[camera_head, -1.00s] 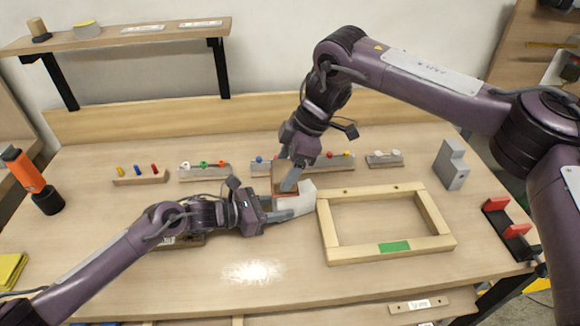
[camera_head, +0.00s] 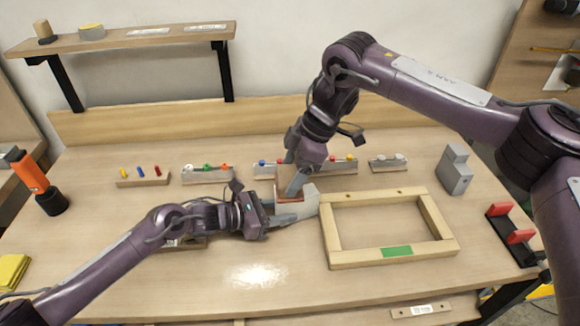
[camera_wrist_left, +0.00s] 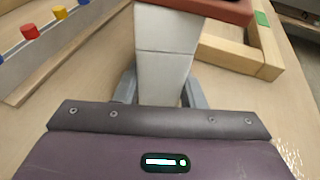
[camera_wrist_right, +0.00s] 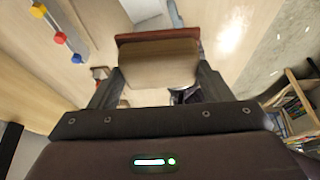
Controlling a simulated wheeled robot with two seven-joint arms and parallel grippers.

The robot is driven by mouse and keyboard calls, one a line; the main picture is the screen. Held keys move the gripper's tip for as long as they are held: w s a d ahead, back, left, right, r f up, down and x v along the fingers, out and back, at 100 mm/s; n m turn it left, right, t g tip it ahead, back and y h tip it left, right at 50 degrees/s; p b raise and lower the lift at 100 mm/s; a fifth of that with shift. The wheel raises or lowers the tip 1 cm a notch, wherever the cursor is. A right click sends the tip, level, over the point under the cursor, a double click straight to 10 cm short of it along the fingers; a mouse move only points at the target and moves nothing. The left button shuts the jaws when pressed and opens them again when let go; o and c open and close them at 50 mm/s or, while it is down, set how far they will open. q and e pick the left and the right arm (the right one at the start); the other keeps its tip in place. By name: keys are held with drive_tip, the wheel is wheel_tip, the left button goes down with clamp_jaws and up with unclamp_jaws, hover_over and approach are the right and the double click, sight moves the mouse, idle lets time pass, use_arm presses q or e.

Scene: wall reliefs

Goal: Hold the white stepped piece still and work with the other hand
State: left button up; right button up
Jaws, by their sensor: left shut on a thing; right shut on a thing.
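The white stepped piece (camera_head: 307,206) lies on the table left of a wooden frame. My left gripper (camera_head: 284,218) is shut on it from the left. In the left wrist view the white piece (camera_wrist_left: 165,65) runs between the fingers. My right gripper (camera_head: 296,187) is shut on a tan block with a reddish-brown underside and holds it over the white piece. The block (camera_wrist_right: 158,62) fills the jaws in the right wrist view. Its red-brown edge (camera_wrist_left: 222,9) overlaps the white piece in the left wrist view; contact between them is hard to tell.
The wooden frame (camera_head: 334,245) with a green label is close to the right. Racks with coloured pegs (camera_head: 207,174) line the back. A grey stepped block (camera_head: 457,170) and a black holder with red pads (camera_head: 515,237) stand right.

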use_arm(q)
drive_tip(key=shift+r, duration=0.1)
use_arm(e)
drive_tip(key=shift+s+d, duration=0.35)
drive_tip(key=shift+s, duration=0.45)
drive_tip(key=shift+w+a+r, duration=0.1)
drive_tip(key=shift+w+a, duration=0.4)
drive_tip(key=shift+w, duration=0.4)
drive_tip(key=shift+w+a, duration=0.5)
drive_tip(key=shift+w, duration=0.4)
drive_tip(key=shift+r, duration=2.55)
use_arm(q)
drive_tip(key=o, duration=1.2)
drive_tip(key=shift+c, duration=0.2)
drive_tip(key=shift+a, duration=0.15)
